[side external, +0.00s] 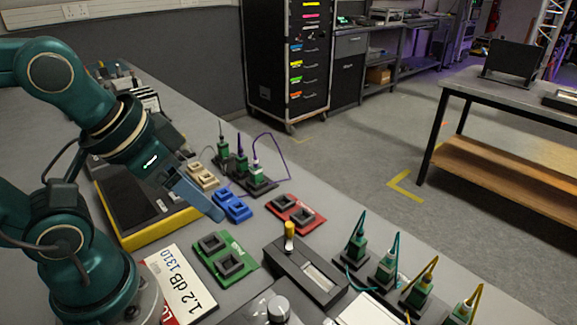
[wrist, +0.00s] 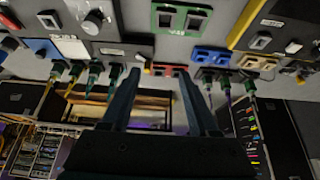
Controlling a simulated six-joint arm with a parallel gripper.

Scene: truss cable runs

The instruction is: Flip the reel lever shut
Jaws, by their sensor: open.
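The reel is a dark box (side external: 306,272) with a pale window strip in its top, on the grey bench in the side view. Its lever (side external: 289,236), with a yellow knob, stands upright at the box's back left end. My gripper (side external: 213,210) is above the bench, left of the lever and apart from it, pointing down and to the right. In the wrist view my gripper (wrist: 160,74) has its two fingers spread with nothing held. A small orange-yellow piece, perhaps the lever's knob, shows near the left fingertip there; I cannot be sure.
Green (side external: 222,258), blue (side external: 233,207) and red (side external: 295,214) twin-socket holders lie around the gripper and box. Green connectors with cables (side external: 386,268) stand right of the box. A silver knob (side external: 278,308) is in front. A white label card (side external: 182,285) lies at left.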

